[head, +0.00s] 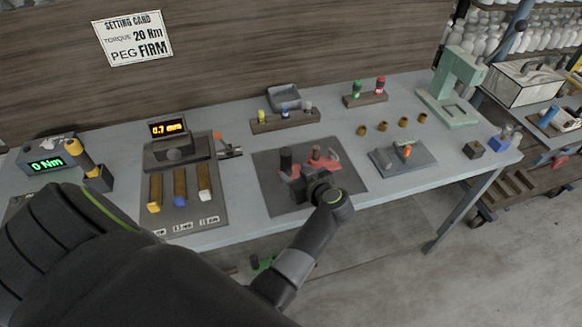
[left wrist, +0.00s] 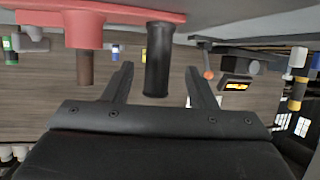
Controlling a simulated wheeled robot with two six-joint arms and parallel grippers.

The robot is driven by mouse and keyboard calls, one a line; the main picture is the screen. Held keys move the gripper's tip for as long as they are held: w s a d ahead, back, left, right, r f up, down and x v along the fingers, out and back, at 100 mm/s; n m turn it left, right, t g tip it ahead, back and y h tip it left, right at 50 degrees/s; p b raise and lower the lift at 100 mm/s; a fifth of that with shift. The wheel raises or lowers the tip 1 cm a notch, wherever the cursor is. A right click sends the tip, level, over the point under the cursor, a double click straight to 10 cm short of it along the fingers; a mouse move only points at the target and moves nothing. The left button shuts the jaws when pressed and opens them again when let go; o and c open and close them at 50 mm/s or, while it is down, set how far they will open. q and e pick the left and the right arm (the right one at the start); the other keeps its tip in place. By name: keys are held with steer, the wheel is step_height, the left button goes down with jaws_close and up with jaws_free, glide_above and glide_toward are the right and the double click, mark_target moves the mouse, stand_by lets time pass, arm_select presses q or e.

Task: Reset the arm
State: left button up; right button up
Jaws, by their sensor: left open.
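My left arm comes in from the lower left in the head view. My left gripper (head: 306,182) is over the dark mat (head: 348,183) in the middle of the bench, at the front of a red fixture (head: 327,164). In the left wrist view my left gripper (left wrist: 159,70) is open, with a finger on each side. A black upright handle (left wrist: 159,45) of the red fixture (left wrist: 95,27) shows between the fingers, with a gap on both sides. This handle also shows in the head view (head: 286,158). My right gripper is not in view.
A gauge (head: 168,128) reading 0.7 mm stands left, behind three coloured-tip tools. A torque meter (head: 45,164) reads 0 Nm at far left. A grey plate fixture (head: 402,158), several brown pegs (head: 383,126) and a green press (head: 452,88) are right. A setting card (head: 134,38) hangs behind.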

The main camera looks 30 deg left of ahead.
arm_select(q)
steer(key=shift+s+d+r, duration=0.2)
steer(key=shift+d, duration=0.35)
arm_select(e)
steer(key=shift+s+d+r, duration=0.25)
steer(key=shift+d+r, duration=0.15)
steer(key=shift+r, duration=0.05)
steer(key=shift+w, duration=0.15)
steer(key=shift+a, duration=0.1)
